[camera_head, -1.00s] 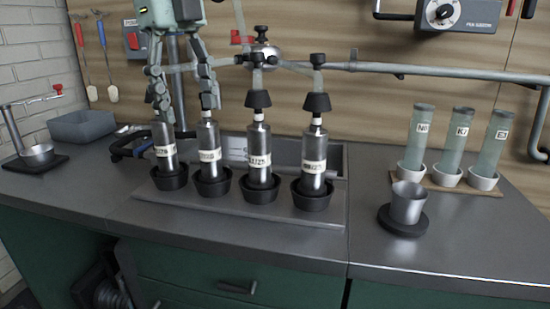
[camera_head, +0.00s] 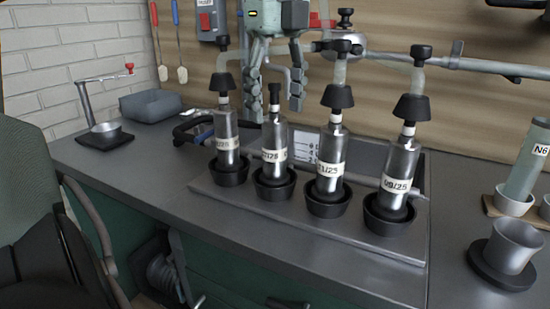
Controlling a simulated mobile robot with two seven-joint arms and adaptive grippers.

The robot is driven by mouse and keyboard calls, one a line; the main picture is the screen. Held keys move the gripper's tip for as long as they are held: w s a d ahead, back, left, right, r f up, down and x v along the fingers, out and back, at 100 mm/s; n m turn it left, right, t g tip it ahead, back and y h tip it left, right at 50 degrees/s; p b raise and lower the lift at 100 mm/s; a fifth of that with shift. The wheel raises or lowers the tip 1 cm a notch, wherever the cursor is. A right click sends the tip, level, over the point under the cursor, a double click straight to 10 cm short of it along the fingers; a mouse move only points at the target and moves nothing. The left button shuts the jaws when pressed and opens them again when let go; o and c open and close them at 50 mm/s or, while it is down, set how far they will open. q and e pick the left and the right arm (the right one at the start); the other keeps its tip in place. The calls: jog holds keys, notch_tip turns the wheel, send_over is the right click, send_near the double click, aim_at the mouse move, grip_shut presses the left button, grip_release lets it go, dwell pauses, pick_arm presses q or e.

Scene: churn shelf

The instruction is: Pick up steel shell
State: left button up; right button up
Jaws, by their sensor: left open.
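Four upright steel shells stand in a row, each in a black cup: the first (camera_head: 227,136), second (camera_head: 274,142), third (camera_head: 330,160) and fourth (camera_head: 399,165) from the left. Each has a white label; the fourth's reads 09/25. The first, third and fourth carry black cones with pale tubes on top. The second shows a narrow neck with a small dark top. The task does not say which shell it means. My left gripper (camera_head: 275,102) points down, open and empty, with its fingers either side of the second shell's top in the picture. My right gripper is not in view.
The shells' cups sit on a grey tray (camera_head: 300,226). At the right are a steel cup (camera_head: 512,246) on a black base and a green tube (camera_head: 527,165). A grey bin (camera_head: 150,106) and a small stand with a red knob (camera_head: 104,120) are at the left. A horizontal pipe runs behind.

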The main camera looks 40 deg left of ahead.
aim_at(274, 112)
pick_arm(q)
jog(key=f, duration=0.2)
jog(key=shift+s+a+f, duration=0.15)
jog(key=shift+a+f, duration=0.05)
jog(key=shift+f, duration=0.6)
grip_shut()
